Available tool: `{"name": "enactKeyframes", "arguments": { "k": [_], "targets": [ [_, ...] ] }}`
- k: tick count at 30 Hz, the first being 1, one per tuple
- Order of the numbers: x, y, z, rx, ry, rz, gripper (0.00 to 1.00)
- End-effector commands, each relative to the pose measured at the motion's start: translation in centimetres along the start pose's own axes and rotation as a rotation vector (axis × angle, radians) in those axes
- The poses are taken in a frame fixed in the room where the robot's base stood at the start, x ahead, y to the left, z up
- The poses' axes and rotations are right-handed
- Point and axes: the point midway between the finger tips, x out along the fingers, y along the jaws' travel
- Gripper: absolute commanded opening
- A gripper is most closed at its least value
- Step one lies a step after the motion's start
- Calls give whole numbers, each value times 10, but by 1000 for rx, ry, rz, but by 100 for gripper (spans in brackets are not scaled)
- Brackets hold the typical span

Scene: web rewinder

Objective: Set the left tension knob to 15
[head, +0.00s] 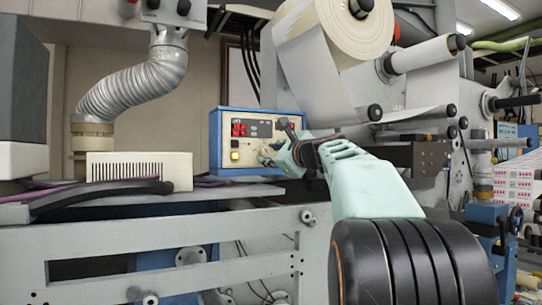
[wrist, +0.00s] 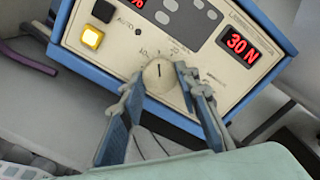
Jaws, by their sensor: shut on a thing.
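A pale round knob (wrist: 158,74) with a dark pointer line sits on the control panel's face in the wrist view. Faint scale marks run above it. The fingers of my gripper (wrist: 161,79) stand on either side of it and are shut on it. I cannot read its label, so I cannot tell whether it is the left tension knob. A red display (wrist: 239,46) to its right reads 30 N. In the head view my gripper (head: 282,146) is at the right part of the blue-edged control box (head: 214,142) and hides the knob.
Behind my arm hangs a large paper roll (head: 355,30). A grey hose (head: 135,88) and a slotted white box (head: 115,170) stand at left.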

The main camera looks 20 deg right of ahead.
Motion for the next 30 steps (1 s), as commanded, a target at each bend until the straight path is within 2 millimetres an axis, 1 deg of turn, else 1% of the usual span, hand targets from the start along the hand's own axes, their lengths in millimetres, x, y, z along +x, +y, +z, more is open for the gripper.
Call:
{"name": "enactKeyframes", "arguments": {
  "k": [4,5,9,17,20,23,25,30],
  "targets": [
    [0,0,0,1,0,1,5],
    [0,0,0,1,0,1,33],
    [0,0,0,2,0,0,47],
    [0,0,0,2,0,0,47],
    [-5,0,0,2,1,0,47],
    [-15,-1,0,3,1,-1,47],
    [-26,-1,0,2,1,-1,47],
    [-59,-1,0,2,1,-2,47]
  ]
}}
